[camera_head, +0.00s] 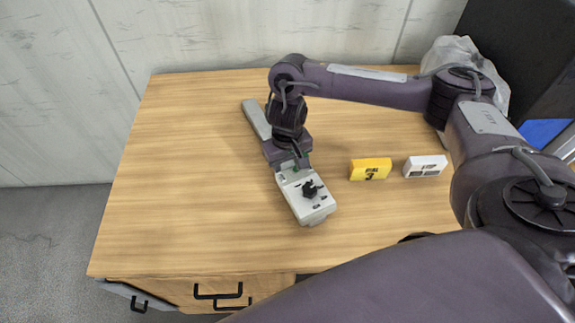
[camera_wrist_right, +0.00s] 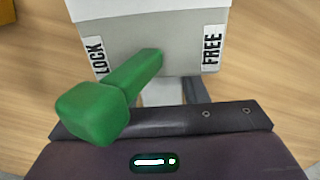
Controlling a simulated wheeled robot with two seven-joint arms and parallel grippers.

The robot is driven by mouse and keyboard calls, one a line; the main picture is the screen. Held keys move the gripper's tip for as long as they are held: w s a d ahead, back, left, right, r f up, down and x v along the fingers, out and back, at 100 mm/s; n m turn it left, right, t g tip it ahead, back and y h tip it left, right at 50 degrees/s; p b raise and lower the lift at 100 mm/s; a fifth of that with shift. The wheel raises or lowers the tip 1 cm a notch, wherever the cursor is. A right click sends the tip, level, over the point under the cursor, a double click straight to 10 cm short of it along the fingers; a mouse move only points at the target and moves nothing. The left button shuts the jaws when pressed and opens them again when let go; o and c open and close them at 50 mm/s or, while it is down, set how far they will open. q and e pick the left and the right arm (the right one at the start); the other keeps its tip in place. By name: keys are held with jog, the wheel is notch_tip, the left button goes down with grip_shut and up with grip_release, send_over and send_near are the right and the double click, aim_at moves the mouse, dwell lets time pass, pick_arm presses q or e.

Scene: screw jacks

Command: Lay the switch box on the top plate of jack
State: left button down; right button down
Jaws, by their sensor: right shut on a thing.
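A light-grey device with a black knob (camera_head: 309,188), which looks like the jack, lies on the table in the head view. In the right wrist view its grey face (camera_wrist_right: 150,45) bears LOCK and FREE labels and a green lever (camera_wrist_right: 115,95). My right gripper (camera_head: 290,165) is at its far end, shut on a pale part of it. The lever partly hides the grip in the wrist view. A small white box with dark marks (camera_head: 425,166), perhaps the switch box, sits apart to the right. My left gripper is not in view.
A yellow block marked 3 (camera_head: 370,169) stands between the device and the white box. A grey bar (camera_head: 256,119) lies behind my right gripper. A crumpled pale bag (camera_head: 452,52) is at the back right. The table's left side (camera_head: 170,180) is clear.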

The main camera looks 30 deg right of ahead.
jog(key=shift+f, duration=0.1)
jog(key=c, duration=0.8)
grip_release()
jog(key=shift+c, duration=0.2)
